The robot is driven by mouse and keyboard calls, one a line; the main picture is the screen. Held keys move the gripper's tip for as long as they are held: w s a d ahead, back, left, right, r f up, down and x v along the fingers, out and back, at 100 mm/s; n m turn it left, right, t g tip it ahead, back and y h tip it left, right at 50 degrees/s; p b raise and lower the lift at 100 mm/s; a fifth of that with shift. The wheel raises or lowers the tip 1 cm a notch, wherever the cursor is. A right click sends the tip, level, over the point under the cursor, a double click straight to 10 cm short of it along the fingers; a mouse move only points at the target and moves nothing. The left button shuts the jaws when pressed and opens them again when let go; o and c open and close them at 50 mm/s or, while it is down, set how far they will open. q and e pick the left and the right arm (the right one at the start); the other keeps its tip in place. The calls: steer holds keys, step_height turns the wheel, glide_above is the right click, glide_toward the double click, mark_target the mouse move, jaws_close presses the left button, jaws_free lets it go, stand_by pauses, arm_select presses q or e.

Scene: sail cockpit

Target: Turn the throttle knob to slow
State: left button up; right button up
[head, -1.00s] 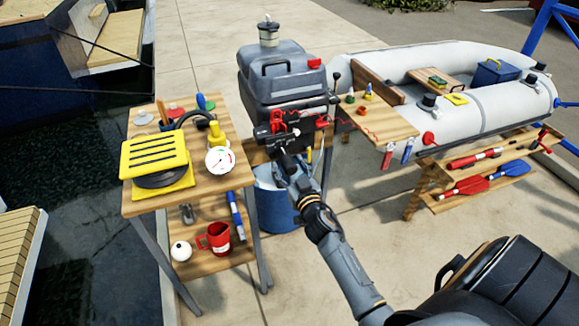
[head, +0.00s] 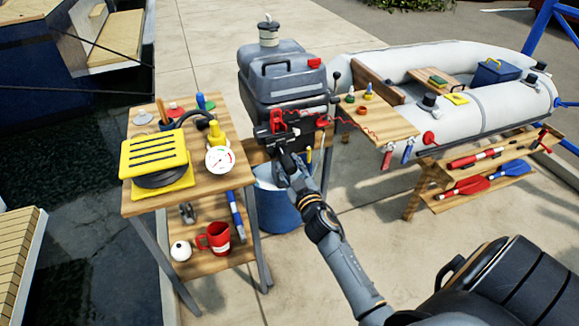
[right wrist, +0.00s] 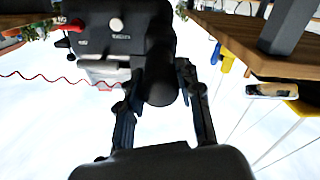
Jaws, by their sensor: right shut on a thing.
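The throttle knob (right wrist: 160,82) is a dark round grip on the end of the outboard motor's tiller, in the middle of the right wrist view. My right gripper (right wrist: 160,92) has one finger on each side of it and is shut on it. In the head view my right gripper (head: 287,152) is at the front of the grey outboard motor (head: 283,72), beside black and red fittings. The gripper hides most of the knob there, and I cannot read any speed mark on it. My left gripper is not in view.
A wooden stand (head: 136,207) with a yellow vented box (head: 155,152) and a dial gauge (head: 219,160) is left of my arm. A blue bucket (head: 277,210) stands below the gripper. A grey inflatable boat (head: 500,100) is at right. A red coiled cord (right wrist: 35,76) hangs near the motor.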

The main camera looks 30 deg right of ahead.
steer(key=n, duration=0.4)
steer(key=shift+n, duration=0.4)
stand_by(0.4)
steer(key=o, duration=1.2)
steer(key=shift+c, duration=0.2)
steer(key=v, duration=1.2)
